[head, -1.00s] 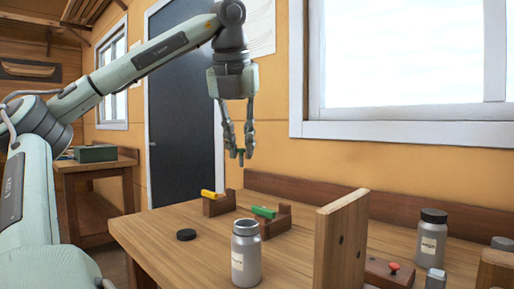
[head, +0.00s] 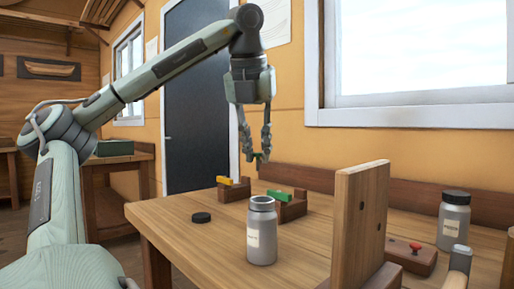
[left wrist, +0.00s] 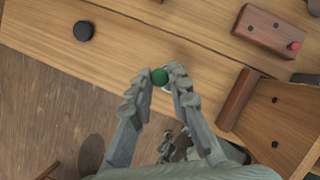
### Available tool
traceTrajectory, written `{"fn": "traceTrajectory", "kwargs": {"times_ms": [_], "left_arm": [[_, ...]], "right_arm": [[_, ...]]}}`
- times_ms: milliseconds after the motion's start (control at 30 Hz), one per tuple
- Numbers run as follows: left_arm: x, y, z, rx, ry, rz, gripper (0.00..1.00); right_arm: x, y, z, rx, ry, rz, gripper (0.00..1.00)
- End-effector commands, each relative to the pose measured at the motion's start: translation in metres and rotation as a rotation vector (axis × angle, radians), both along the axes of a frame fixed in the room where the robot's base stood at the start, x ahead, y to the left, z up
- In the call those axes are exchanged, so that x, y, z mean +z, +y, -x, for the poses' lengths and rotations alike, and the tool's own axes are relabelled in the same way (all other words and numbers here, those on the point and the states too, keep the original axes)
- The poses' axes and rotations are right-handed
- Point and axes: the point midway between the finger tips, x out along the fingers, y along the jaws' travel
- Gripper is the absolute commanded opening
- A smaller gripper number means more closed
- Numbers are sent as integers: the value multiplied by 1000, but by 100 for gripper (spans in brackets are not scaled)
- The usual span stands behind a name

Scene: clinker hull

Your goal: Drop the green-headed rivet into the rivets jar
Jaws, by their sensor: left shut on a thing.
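My left gripper (head: 257,158) is shut on the green-headed rivet (left wrist: 160,76), whose round green head shows between the fingertips in the left wrist view. In the head view the rivet is small and mostly hidden by the fingers. The grey metal jar (head: 262,236), with a pale label too small to read, stands upright and open on the workbench. The gripper is above the jar's mouth in the picture, with a clear gap. In the left wrist view the jar is largely hidden behind the fingers. My right gripper is not in view.
A black lid (head: 201,218) lies left of the jar. Wooden blocks behind it hold a yellow piece (head: 225,181) and a green piece (head: 279,195). An upright wooden board (head: 358,225) stands right of the jar. Beyond it are a red-knobbed block (head: 410,257) and a black-capped jar (head: 453,222).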

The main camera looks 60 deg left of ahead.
Motion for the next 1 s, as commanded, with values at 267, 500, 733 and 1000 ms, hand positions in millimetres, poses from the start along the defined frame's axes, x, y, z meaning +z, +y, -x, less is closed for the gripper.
{"fn": "traceTrajectory", "kwargs": {"times_ms": [267,500,733,1000], "left_arm": [[-1,0,0,0,0,0,0],[-1,0,0,0,0,0,41],[-1,0,0,0,0,0,41],[19,-5,6,3,1,-3,41]], "right_arm": [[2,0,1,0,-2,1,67],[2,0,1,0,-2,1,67],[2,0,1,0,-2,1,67],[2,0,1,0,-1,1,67]]}}
